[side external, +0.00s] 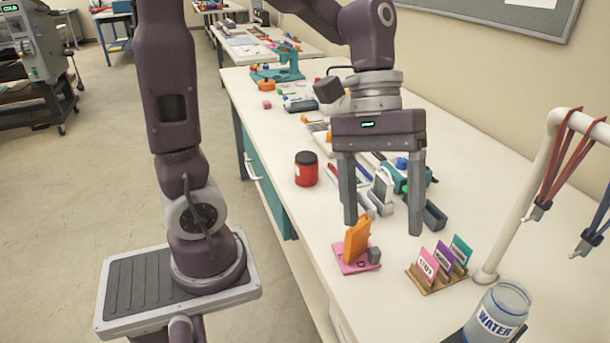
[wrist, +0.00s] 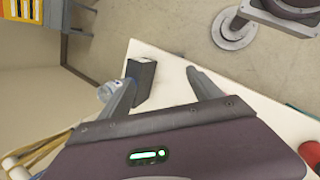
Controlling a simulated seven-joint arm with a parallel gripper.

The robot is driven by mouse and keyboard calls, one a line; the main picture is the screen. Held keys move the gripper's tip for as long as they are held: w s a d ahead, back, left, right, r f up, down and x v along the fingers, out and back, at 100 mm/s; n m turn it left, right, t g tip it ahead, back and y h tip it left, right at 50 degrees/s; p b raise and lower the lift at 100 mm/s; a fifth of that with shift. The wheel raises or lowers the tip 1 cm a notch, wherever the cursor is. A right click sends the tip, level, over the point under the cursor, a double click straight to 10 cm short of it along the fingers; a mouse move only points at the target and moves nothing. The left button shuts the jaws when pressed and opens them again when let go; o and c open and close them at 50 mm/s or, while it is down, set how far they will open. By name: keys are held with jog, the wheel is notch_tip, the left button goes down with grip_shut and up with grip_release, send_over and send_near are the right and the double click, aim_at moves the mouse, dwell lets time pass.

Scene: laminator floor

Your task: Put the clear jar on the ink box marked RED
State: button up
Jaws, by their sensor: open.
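A clear jar (side external: 500,301) with a white label reading WATER stands at the bottom right of the side view, cut off by the lower edge. In the wrist view a small pale clear jar (wrist: 106,92) shows partly behind my left finger, beside a dark box. No box with a readable RED mark shows in either view. My gripper (side external: 383,228) is open and empty above the bench, pointing down, left of and behind the jar. In the wrist view both fingers of my gripper (wrist: 162,76) are spread with nothing between them.
A card rack (side external: 432,285), a pink pad (side external: 345,266) with an orange piece, and a red black-lidded jar (side external: 306,172) stand on the white bench (side external: 480,165). A dark box (wrist: 146,80) shows near my left finger. A white post (side external: 515,220) with hanging straps rises at right.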

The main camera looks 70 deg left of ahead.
jog(key=s+a+r+m+t+y, duration=0.2)
jog(key=s+a+m+t+y, duration=0.3)
jog(key=s+a, duration=0.3)
jog(key=shift+s+m+t, duration=0.35)
jog(key=shift+m+t, duration=0.35)
